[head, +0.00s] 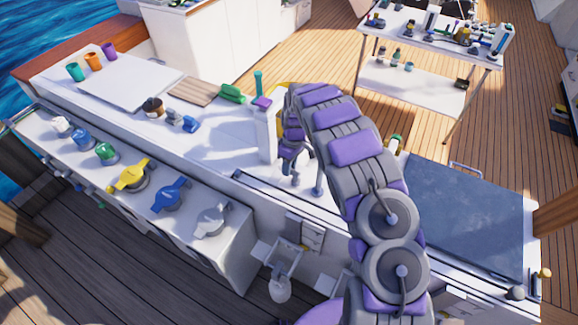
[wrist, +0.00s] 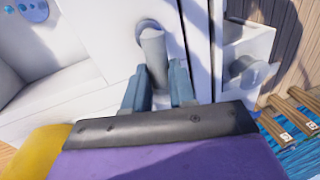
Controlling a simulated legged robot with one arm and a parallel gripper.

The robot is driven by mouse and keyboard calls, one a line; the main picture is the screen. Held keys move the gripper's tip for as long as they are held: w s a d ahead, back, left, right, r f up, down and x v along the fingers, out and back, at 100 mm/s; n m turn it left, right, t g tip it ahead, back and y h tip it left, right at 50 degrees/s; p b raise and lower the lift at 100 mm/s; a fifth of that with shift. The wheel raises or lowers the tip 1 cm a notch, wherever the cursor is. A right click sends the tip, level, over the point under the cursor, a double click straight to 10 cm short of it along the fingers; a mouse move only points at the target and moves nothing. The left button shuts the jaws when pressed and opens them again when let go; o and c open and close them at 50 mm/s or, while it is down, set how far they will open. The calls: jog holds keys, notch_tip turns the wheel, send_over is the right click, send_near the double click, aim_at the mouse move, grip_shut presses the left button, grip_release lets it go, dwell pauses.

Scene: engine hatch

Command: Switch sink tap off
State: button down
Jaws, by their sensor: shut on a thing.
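In the wrist view, my gripper (wrist: 158,85) has its two blue-grey fingers on either side of a grey rounded cylindrical piece (wrist: 152,48), and is shut on it. The piece looks like the tap or its lever, but I cannot tell which. In the head view, my gripper (head: 291,158) points down at the sink area of the white counter, behind my bent purple and grey arm. A thin grey upright (head: 319,185) stands just right of it. The arm hides much of the sink area, and the grip itself cannot be made out there.
A white panel (head: 267,135) stands close to the left of my gripper. Left along the counter are a green item (head: 232,93), a wooden board (head: 194,92) and several coloured valve handles, one yellow (head: 130,177). A dark blue-grey hatch (head: 465,215) lies right.

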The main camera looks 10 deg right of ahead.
jog(key=shift+a+r, duration=0.1)
jog(key=shift+r+n+p, duration=0.1)
jog(key=shift+n+p, duration=0.2)
jog(key=shift+p, duration=0.3)
jog(key=shift+n, duration=0.3)
jog(key=c, duration=1)
grip_release()
jog(key=shift+a+f, duration=0.1)
jog(key=shift+f, duration=0.1)
jog(key=shift+o, duration=0.2)
jog(key=shift+r, duration=0.1)
